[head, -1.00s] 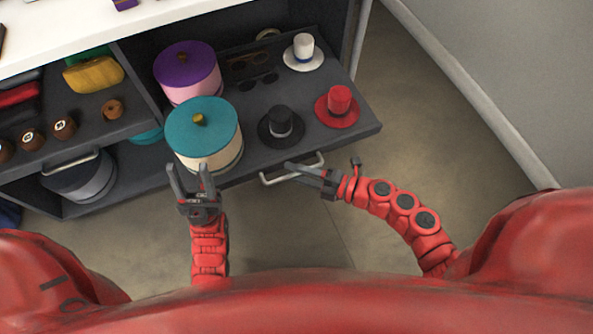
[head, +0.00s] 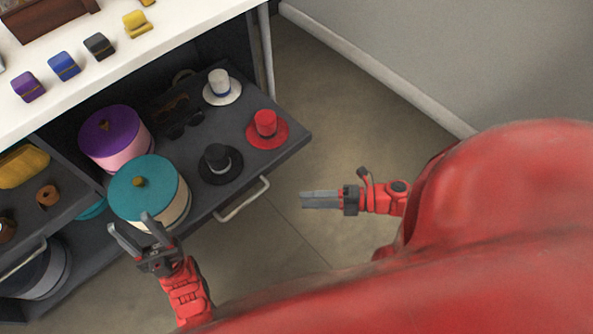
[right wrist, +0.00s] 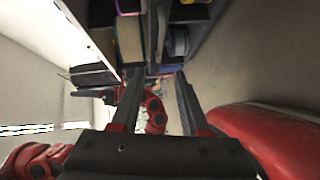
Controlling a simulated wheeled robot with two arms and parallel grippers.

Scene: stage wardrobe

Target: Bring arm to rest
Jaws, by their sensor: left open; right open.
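My left gripper (head: 133,233) is open and empty. It is in front of the teal-lidded round box (head: 141,183), near the pulled-out drawer's front edge; whether it touches the box I cannot tell. My right gripper (head: 304,200) is open and empty, over the floor to the right of the drawer handle (head: 242,199) and apart from it. In the right wrist view its two fingers (right wrist: 153,82) stand apart with nothing held between them.
The open drawer (head: 290,150) holds a purple-lidded box (head: 109,137), a black hat (head: 219,163), a red hat (head: 266,128) and a white hat (head: 221,87). The white top (head: 75,95) carries several small coloured items. Floor (head: 340,130) is clear between drawer and wall (head: 440,50).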

